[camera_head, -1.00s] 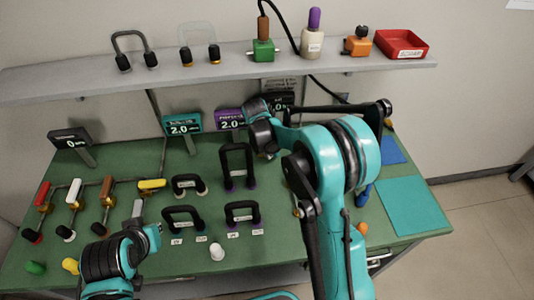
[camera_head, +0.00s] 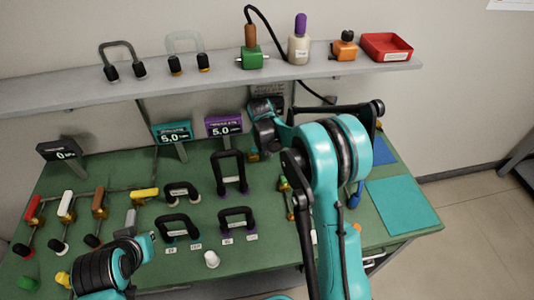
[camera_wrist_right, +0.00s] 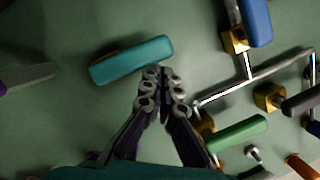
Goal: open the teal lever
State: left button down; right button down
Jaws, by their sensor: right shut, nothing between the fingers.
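The teal lever (camera_wrist_right: 131,61) shows in the right wrist view as a rounded teal bar, slightly tilted, with a brass part just visible behind it. My right gripper (camera_wrist_right: 161,75) is shut and empty. Its fingertips are at the lower edge of the lever near its right end; I cannot tell whether they touch. In the head view my right arm hides this gripper, and I cannot make out the teal lever there. My left arm shows at the lower left, but its fingers do not show.
In the right wrist view, a green lever (camera_wrist_right: 236,133) and a blue lever (camera_wrist_right: 256,22) stand close to the right on metal piping. The teal display (camera_head: 172,132) and purple display (camera_head: 223,126) both read 5.0. A teal mat (camera_head: 402,206) lies clear at the right.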

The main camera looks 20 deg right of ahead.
jog(key=shift+w+d, duration=0.25)
jog(key=shift+d, duration=0.05)
dwell(0.5)
pick_arm(q)
jog(key=shift+r, duration=0.1)
pick_arm(e)
jog(key=shift+r, duration=0.15)
